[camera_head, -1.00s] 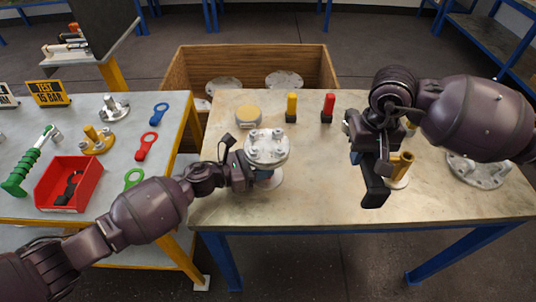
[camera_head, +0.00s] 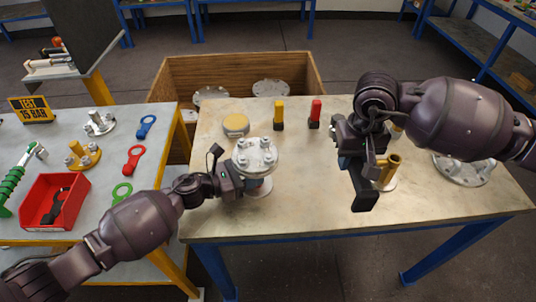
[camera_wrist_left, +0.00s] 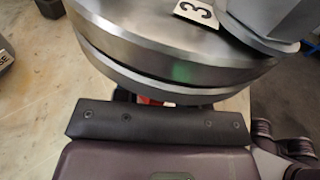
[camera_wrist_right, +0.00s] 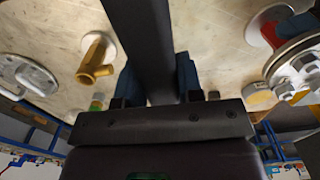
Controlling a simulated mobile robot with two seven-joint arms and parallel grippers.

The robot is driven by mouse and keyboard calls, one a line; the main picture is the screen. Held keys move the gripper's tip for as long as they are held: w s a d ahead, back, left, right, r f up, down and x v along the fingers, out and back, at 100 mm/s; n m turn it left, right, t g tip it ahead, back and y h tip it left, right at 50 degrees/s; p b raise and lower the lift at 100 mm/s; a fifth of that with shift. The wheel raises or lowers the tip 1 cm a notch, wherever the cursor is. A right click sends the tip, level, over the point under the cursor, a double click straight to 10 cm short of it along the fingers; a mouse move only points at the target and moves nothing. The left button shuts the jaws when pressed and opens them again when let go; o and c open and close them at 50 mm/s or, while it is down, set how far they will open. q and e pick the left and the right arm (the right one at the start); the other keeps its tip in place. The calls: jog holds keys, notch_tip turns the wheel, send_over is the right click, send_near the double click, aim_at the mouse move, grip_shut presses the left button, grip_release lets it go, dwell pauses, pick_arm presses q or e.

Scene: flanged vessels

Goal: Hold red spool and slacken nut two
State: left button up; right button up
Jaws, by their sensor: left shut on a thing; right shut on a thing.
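The flanged vessel (camera_head: 255,153) stands on the main table with a grey bolted flange on top. Under the flange, the red spool (camera_wrist_right: 268,34) shows as a small red patch in the right wrist view. My left gripper (camera_head: 248,184) is shut on the spool below the flange, with the fingers mostly hidden. In the left wrist view a tag "3" (camera_wrist_left: 197,12) and a large nut (camera_wrist_left: 270,18) show on the flange; I cannot tell which nut is two. My right gripper (camera_head: 360,160) is shut on a dark bar-like tool (camera_wrist_right: 145,40), right of the vessel and above the table.
A brass fitting (camera_head: 390,168) stands beside my right gripper, and a flange plate (camera_head: 464,168) lies farther right. Yellow (camera_head: 278,115) and red (camera_head: 315,113) posts stand behind. A red bin (camera_head: 55,202) and colored ring spanners are on the left table. The front middle is clear.

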jog(key=s+a+r+n, duration=0.35)
jog(key=a+r, duration=0.45)
jog(key=a, duration=0.4)
jog(key=s+a+f+n, duration=0.1)
jog(key=s+f, duration=0.3)
jog(key=f, duration=0.1)
jog(key=shift+f, duration=1.2)
dwell(0.5)
